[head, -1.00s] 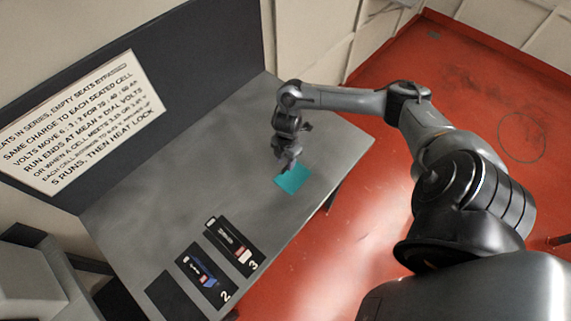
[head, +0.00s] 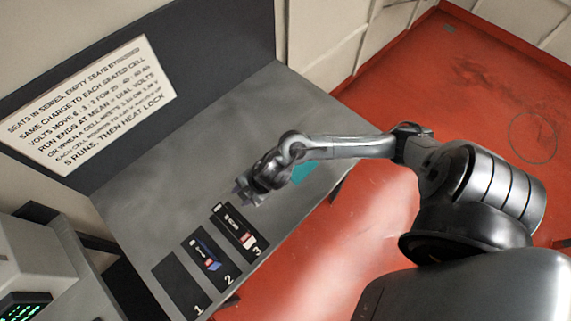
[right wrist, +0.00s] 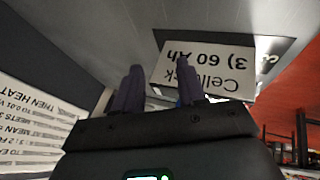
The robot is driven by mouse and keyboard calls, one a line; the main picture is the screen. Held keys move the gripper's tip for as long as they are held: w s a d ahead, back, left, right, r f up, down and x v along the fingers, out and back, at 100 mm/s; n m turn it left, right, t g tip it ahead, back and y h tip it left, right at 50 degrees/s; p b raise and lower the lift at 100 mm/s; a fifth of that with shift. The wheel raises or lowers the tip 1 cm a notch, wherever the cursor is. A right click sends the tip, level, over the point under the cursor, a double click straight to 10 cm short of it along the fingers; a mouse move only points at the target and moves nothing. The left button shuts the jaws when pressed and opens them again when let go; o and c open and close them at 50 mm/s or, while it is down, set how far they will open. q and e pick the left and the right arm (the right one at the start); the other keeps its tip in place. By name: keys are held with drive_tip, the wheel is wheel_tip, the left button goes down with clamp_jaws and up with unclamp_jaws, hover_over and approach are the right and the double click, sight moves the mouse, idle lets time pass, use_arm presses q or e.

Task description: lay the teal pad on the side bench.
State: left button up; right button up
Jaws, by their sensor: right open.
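The teal pad (head: 302,173) lies flat on the grey side bench (head: 190,165), near its right front edge in the head view. My right arm covers part of the pad. My right gripper (head: 244,193) is open and empty, left of the pad and just beyond the seat marked 3. In the right wrist view its two fingers (right wrist: 158,88) stand apart, close to a white-labelled cell (right wrist: 205,68) reading 60 Ah. The pad does not show in the right wrist view. My left gripper is not in view.
Black seats marked 1 (head: 179,286), 2 (head: 201,243) and 3 (head: 247,240) line the bench's front edge. Seats 2 and 3 hold cells; seat 1 looks empty. A text sign (head: 88,103) is on the back panel. The bench behind the seats is clear.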

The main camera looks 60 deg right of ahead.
drive_tip(key=s+a+r+m+t+h, duration=0.2)
drive_tip(key=s+a+r+m, duration=0.2)
drive_tip(key=m, duration=0.3)
drive_tip(key=s+d+m+g+h, duration=0.1)
drive_tip(key=s+d+m+g, duration=0.2)
drive_tip(key=s, duration=0.7)
drive_tip(key=d+m, duration=0.2)
drive_tip(key=m, duration=0.1)
drive_tip(key=shift+s+r+g, duration=0.25)
drive_tip(key=shift+r+g, duration=0.1)
drive_tip(key=shift+g, duration=0.05)
